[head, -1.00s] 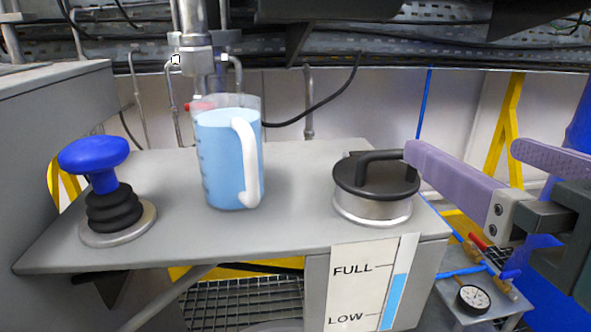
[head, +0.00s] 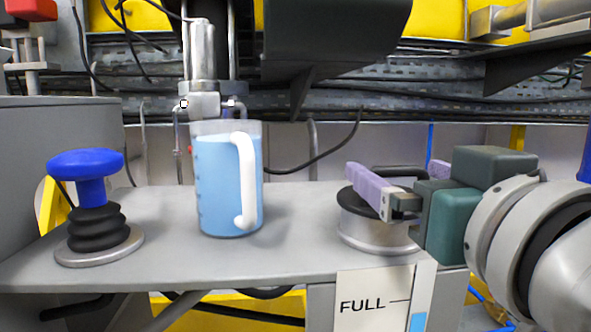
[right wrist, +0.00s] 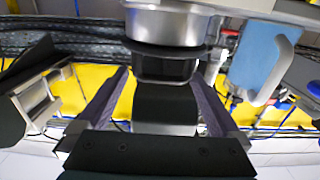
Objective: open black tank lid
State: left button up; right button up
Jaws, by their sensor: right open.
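The black tank lid (head: 352,203) sits flat on a short silver tank neck (head: 372,236) at the right of the grey bench. Its black loop handle (head: 400,172) stands up from the top and is partly hidden by my right gripper (head: 393,174). That gripper is open, with its purple fingers on either side of the handle. In the right wrist view, which looks upside down, the handle (right wrist: 165,70) lies between the spread fingers, with the lid and silver neck (right wrist: 168,28) above it. I cannot tell whether a finger touches it. My left gripper is not in view.
A clear jug of blue liquid (head: 228,185) with a white handle stands left of the lid. A blue knob (head: 86,163) on a black bellows is at the far left. A FULL label (head: 362,300) is on the front. The bench between the jug and the lid is clear.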

jog(key=shift+w, duration=0.75)
jog(key=shift+c, duration=0.2)
grip_shut()
